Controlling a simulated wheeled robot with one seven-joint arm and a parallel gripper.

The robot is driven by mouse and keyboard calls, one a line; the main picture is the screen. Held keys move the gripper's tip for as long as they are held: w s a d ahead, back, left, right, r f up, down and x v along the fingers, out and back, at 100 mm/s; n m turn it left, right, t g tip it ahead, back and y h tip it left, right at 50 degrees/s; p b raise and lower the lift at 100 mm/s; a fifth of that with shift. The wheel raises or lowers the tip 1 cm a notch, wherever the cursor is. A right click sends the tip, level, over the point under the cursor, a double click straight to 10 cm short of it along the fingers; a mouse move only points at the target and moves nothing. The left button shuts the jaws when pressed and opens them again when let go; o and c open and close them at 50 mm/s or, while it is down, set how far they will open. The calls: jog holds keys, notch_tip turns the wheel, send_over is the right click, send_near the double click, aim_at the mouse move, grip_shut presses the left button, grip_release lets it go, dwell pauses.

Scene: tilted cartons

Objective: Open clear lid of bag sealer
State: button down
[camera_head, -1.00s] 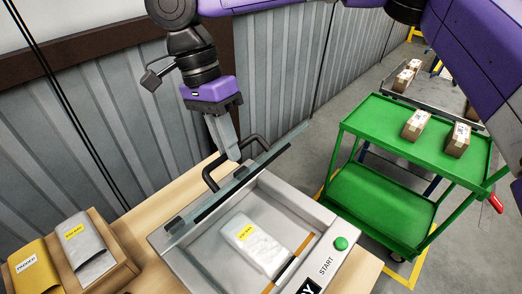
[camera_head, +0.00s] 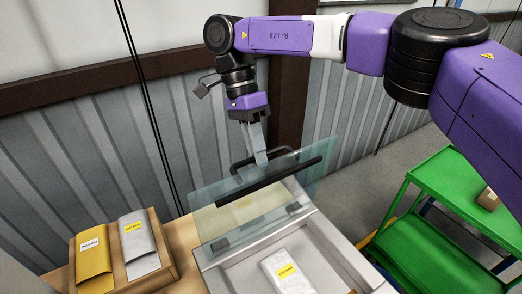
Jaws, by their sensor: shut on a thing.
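The bag sealer (camera_head: 340,243) is a pale grey metal box on the wooden table. Its clear lid (camera_head: 213,203) stands raised on hinges along the far side, with a dark bar across it. A black handle (camera_head: 238,164) shows at the lid's upper edge. My gripper (camera_head: 259,157) reaches down from above and is shut on this handle; the fingertips are partly hidden behind the handle and lid.
A wooden holder (camera_head: 170,268) with a yellow mailer (camera_head: 92,262) and a grey mailer (camera_head: 138,246) stands at left. A green cart (camera_head: 440,190) carrying a carton (camera_head: 488,199) is at right. A corrugated wall (camera_head: 90,170) rises close behind the table.

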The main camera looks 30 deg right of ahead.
jog(key=shift+w, duration=0.7)
jog(key=shift+r, duration=0.15)
jog(key=c, duration=1.6)
grip_release()
jog(key=shift+c, duration=0.2)
jog(key=shift+o, duration=0.9)
jog(key=shift+w, duration=0.25)
jog(key=shift+s, duration=0.1)
jog(key=shift+s+f, duration=0.1)
jog(key=shift+f, duration=0.15)
jog(key=shift+r, duration=0.1)
jog(key=v, duration=0.7)
jog(key=shift+r, duration=0.35)
